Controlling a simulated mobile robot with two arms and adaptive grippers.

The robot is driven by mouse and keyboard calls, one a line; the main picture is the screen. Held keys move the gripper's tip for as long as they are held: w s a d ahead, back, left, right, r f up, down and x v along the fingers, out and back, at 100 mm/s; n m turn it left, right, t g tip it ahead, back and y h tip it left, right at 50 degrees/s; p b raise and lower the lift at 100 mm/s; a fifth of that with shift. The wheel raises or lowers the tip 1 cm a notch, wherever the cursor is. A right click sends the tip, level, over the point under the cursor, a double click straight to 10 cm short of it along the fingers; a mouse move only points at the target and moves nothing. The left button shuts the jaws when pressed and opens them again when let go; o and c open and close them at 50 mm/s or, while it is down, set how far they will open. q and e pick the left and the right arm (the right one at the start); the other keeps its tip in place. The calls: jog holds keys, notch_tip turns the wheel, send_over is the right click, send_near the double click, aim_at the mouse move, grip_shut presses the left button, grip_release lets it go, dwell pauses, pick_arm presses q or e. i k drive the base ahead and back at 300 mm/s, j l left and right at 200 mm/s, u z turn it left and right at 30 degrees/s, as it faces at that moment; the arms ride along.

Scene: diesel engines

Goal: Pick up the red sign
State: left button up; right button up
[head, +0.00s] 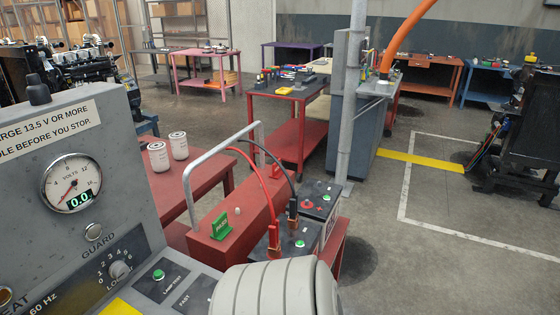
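I see no red sign that I can make out. A small green sign (221,228) with pale lettering stands upright on the red bench (208,254), in the lower middle of the head view. Neither of my grippers shows. A ribbed pale grey rounded shape at the bottom edge covers part of the bench area; I cannot tell what it is.
A grey panel (108,190) with a voltmeter (72,184) reading 0.0 fills the lower left. Red and black cables run to batteries (318,198) beside the sign. Two white canisters (158,157) stand on a red table.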

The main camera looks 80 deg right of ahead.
aim_at(276, 173)
jog(key=z, duration=0.45)
jog(key=j+z, duration=0.1)
jog(key=z, duration=0.35)
jog(key=k+z, duration=0.1)
jog(key=z, duration=0.8)
jog(key=k+z, duration=0.1)
jog(key=z, duration=0.8)
jog(key=u, duration=0.25)
jog(key=i+l+u, duration=0.15)
jog(key=l+u, duration=0.2)
jog(key=i+l+u, duration=0.15)
jog(key=l+u, duration=0.25)
jog(key=i+l+u, duration=0.1)
jog(key=l+u, duration=0.25)
